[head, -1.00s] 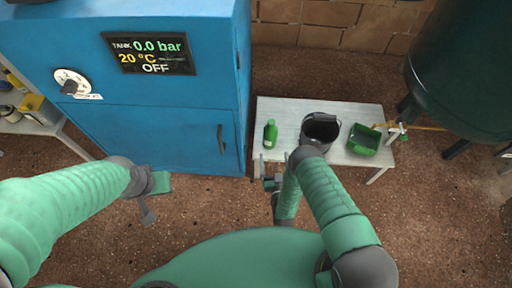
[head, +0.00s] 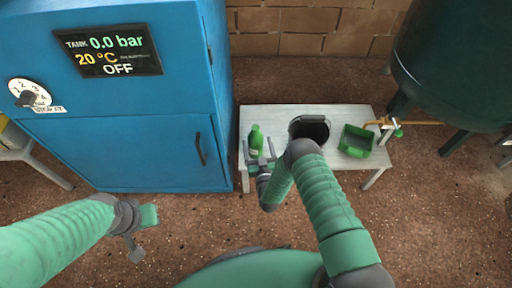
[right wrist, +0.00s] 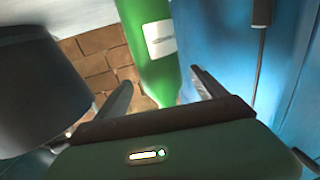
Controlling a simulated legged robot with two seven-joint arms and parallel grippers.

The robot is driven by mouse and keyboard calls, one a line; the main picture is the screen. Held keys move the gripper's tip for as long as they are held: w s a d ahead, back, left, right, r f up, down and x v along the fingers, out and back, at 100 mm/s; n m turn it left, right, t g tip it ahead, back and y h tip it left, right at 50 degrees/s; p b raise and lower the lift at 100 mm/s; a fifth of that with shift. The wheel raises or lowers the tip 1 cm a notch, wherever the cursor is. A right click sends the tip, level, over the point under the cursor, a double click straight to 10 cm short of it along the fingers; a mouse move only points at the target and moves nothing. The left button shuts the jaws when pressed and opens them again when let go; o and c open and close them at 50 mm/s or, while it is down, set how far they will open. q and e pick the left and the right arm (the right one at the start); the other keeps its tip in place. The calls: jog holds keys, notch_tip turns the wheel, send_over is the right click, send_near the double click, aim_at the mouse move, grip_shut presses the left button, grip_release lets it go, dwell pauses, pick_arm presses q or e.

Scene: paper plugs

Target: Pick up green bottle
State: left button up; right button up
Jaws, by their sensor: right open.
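The green bottle (head: 256,139) stands upright near the left end of the white table. In the right wrist view the green bottle (right wrist: 151,50) with its white label shows large, just ahead of the fingers and between their lines. My right gripper (head: 260,160) is open at the table's front edge, right in front of the bottle; in the wrist view its fingers (right wrist: 160,88) are spread apart. I cannot tell whether they touch the bottle. My left gripper (head: 142,232) is low at the left, away from the table; its jaw state is unclear.
A dark bucket (head: 309,128) stands right of the bottle on the white table (head: 285,112). A green bin (head: 356,141) sits further right. A blue cabinet (head: 130,130) stands close left of the table. A dark green tank (head: 455,70) is at the right.

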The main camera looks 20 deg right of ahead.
jog(key=w, duration=0.2)
jog(key=shift+w+f, duration=0.25)
jog(key=shift+w, duration=0.05)
jog(key=shift+r, duration=0.1)
pick_arm(q)
jog(key=shift+a+f, duration=0.1)
jog(key=shift+f, duration=0.65)
pick_arm(e)
jog(key=shift+c, duration=0.4)
